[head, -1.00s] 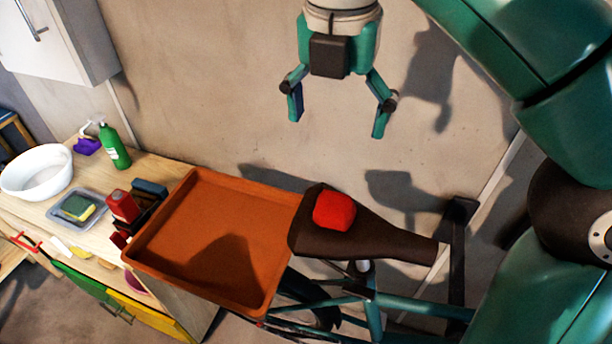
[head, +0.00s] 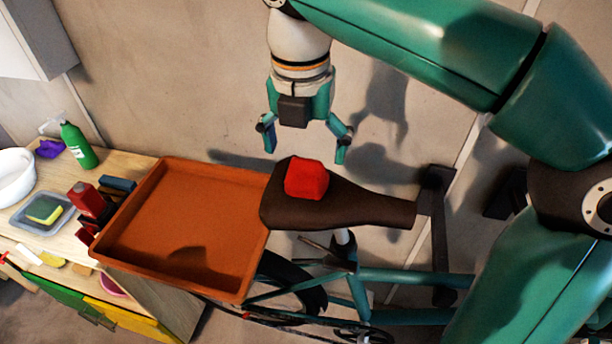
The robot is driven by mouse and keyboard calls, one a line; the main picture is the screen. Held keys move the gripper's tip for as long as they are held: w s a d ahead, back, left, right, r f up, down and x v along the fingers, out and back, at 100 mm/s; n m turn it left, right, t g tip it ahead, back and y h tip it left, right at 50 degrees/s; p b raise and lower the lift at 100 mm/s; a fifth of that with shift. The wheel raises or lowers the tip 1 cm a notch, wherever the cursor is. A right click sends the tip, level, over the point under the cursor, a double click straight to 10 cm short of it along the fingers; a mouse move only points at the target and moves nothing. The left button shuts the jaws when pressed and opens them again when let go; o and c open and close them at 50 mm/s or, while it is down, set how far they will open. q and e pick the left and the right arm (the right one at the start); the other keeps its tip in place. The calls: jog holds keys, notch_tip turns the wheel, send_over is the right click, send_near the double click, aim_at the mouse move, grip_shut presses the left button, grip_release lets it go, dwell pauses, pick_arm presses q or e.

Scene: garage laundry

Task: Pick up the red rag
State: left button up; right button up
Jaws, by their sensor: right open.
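The red rag (head: 306,180) is a small folded red block lying on the wide part of a dark brown bicycle saddle (head: 350,206). My right gripper (head: 305,152) points down with its two fingers apart and nothing between them. In the picture its fingertips show just above the rag, one to each side of it; they appear apart from it. My left gripper is not in view.
An orange tray (head: 262,190) lies directly left of the saddle. The wooden counter (head: 130,168) at the left holds a green bottle (head: 78,146), a red bottle (head: 87,199), a sponge dish (head: 62,222) and a white bowl (head: 14,176). A bicycle frame (head: 400,277) is below the saddle.

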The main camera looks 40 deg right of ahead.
aim_at(306, 161)
notch_tip(306, 161, down, 3)
jog(key=shift+d+f, duration=0.15)
jog(key=shift+f, duration=0.05)
jog(key=shift+w+f, duration=0.1)
jog(key=shift+f, duration=0.05)
jog(key=c, duration=1.2)
